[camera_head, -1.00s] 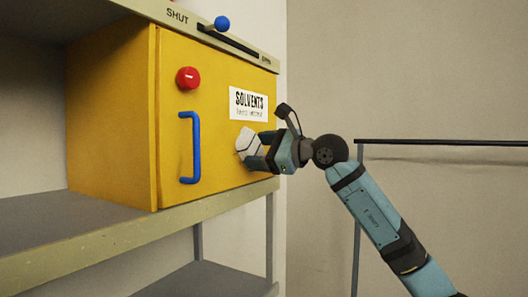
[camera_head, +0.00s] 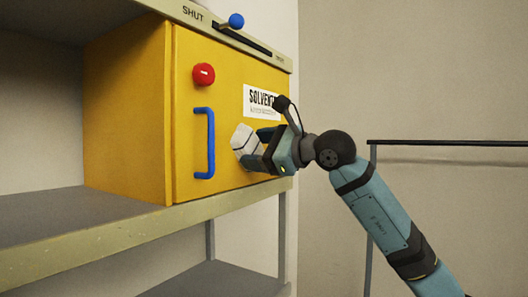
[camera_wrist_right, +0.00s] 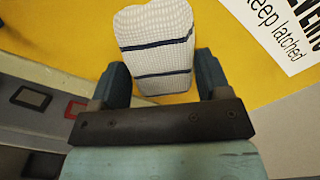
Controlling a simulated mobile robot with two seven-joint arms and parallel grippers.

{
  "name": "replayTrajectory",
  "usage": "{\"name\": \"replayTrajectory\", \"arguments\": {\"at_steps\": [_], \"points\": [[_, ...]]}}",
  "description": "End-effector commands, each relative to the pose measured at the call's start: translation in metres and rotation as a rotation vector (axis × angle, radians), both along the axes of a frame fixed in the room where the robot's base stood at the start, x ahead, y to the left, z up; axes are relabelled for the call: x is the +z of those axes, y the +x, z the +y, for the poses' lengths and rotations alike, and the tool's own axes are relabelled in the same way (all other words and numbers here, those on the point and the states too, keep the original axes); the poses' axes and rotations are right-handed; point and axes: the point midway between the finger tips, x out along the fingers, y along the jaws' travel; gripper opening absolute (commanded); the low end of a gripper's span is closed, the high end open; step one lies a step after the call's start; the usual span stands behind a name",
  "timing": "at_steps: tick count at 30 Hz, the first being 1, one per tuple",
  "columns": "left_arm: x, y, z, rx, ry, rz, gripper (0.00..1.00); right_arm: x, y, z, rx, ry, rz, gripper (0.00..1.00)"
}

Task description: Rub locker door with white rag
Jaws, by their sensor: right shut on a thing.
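My right gripper (camera_head: 258,145) is shut on the white rag (camera_head: 243,138), to the right of the handle and below the label. In the right wrist view the rag (camera_wrist_right: 155,40) is a checked white pad with dark stripes, between the fingers of my right gripper (camera_wrist_right: 160,78). It lies up against the yellow door; firm contact cannot be told. My left gripper is not in view.
The locker stands on a grey shelf (camera_head: 110,235) with a pale front edge. A slider with a blue ball (camera_head: 236,20) sits on the beam above the door, near the word SHUT. A dark rail (camera_head: 450,143) runs along the wall at right.

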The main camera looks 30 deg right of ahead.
Motion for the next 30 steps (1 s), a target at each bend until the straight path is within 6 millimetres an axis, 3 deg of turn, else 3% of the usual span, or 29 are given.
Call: {"name": "replayTrajectory", "arguments": {"at_steps": [10, 30], "points": [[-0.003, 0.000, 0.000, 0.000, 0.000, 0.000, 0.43, -0.001, -0.003, -0.001, 0.000, 0.000, 0.000, 0.51], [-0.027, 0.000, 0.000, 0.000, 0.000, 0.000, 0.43, -0.001, -0.052, -0.030, -0.001, 0.000, 0.001, 0.51]]}}
